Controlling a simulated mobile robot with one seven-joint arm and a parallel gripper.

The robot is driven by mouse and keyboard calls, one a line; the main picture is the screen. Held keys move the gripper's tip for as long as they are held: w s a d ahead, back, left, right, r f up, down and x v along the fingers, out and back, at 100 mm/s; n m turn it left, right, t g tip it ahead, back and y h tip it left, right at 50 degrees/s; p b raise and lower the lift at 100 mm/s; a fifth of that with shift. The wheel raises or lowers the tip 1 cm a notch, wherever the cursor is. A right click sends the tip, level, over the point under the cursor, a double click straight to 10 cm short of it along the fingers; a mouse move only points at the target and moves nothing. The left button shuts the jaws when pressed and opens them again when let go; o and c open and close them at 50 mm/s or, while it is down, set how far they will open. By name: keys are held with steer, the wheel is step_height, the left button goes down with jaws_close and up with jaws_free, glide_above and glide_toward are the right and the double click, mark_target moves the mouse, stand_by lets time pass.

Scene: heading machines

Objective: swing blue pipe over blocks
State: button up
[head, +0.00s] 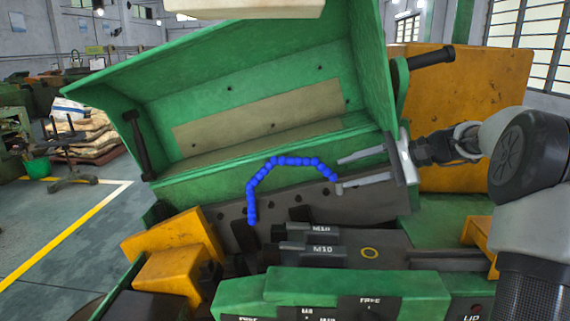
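The blue pipe (285,161) is a segmented, arched tube in the middle of the head view. Its left end hangs down near a dark grey metal plate, and its right end bends down close to my gripper's fingertips. My gripper (340,174) comes in from the right with its two fingers spread apart. The pipe's right end lies at or just short of the gap between the fingertips; I cannot tell if it touches. Dark grey blocks marked M10 (325,251) sit below and to the right of the pipe's left end.
A green machine housing (255,60) with a raised hood stands behind the pipe. Yellow blocks (168,270) are at the lower left, and a green block (350,285) is in front. A yellow panel (470,100) stands behind my arm. Open floor lies at the left.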

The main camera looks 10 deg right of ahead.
mark_target(313, 160)
steer(key=w+d+r+m+t+y, duration=0.1)
steer(key=w+d+r+y, duration=0.1)
steer(key=d+r, duration=0.15)
steer(key=p+x, duration=0.1)
steer(key=x, duration=1.6)
steer(key=shift+s+f+p, duration=0.15)
steer(key=shift+s+p, duration=0.05)
steer(key=shift+p, duration=0.2)
jaws_close()
